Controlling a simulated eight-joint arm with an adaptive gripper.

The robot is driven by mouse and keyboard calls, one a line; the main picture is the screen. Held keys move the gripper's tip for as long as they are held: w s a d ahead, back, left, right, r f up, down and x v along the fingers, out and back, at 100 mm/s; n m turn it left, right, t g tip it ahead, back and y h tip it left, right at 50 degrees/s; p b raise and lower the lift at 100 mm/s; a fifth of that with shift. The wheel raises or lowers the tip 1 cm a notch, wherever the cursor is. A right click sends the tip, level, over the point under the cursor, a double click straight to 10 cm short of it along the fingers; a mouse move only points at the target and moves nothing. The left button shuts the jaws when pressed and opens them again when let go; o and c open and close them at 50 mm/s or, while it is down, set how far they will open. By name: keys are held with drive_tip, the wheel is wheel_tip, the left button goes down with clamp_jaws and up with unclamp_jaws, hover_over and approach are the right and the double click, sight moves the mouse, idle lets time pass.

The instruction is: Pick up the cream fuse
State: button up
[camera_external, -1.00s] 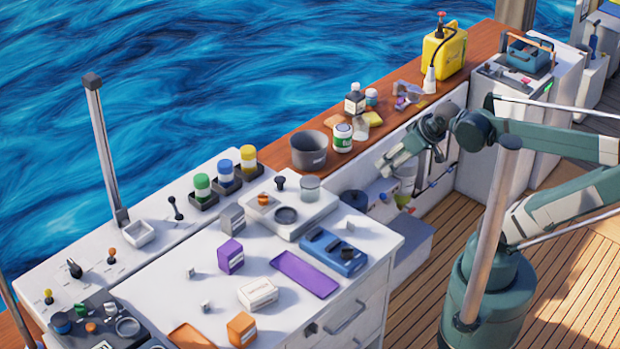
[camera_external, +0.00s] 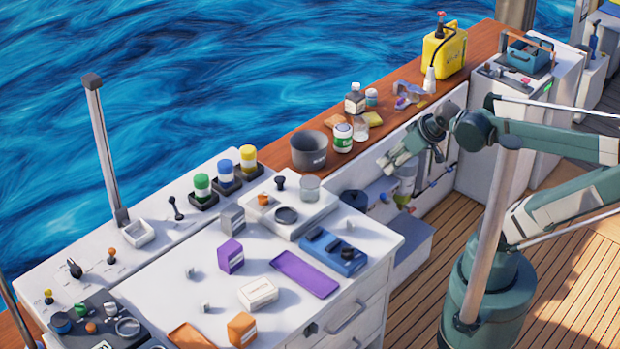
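A cream block with a printed label (camera_external: 258,292), which looks like the cream fuse, lies on the white cabinet top towards its front. Similar blocks stand around it: a purple one (camera_external: 231,256), a grey one (camera_external: 232,219) and an orange one (camera_external: 241,329). My gripper (camera_external: 387,165) is far from the cream block, up and to the right. It hangs in front of the wooden ledge, past the right end of the cabinet top. It is small in this view, and I cannot tell whether its fingers are apart. Nothing shows held in it.
A purple tray (camera_external: 305,274) and a blue device (camera_external: 334,250) lie right of the cream block. A white scale-like unit (camera_external: 290,216) stands behind them. An orange tray (camera_external: 191,338) lies at the front. A grey pot (camera_external: 309,150) and bottles stand on the ledge (camera_external: 285,140).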

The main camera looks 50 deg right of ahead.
drive_tip(key=shift+w+a, duration=0.1)
drive_tip(key=n+g+p, duration=0.7)
drive_tip(key=n, duration=0.9)
hover_over(351, 221)
drive_tip(key=shift+f, duration=6.15)
drive_tip(key=shift+f, duration=0.1)
drive_tip(key=shift+f, duration=1.15)
drive_tip(key=shift+f, duration=0.15)
drive_tip(key=shift+f+b, duration=0.45)
drive_tip(key=shift+f, duration=2)
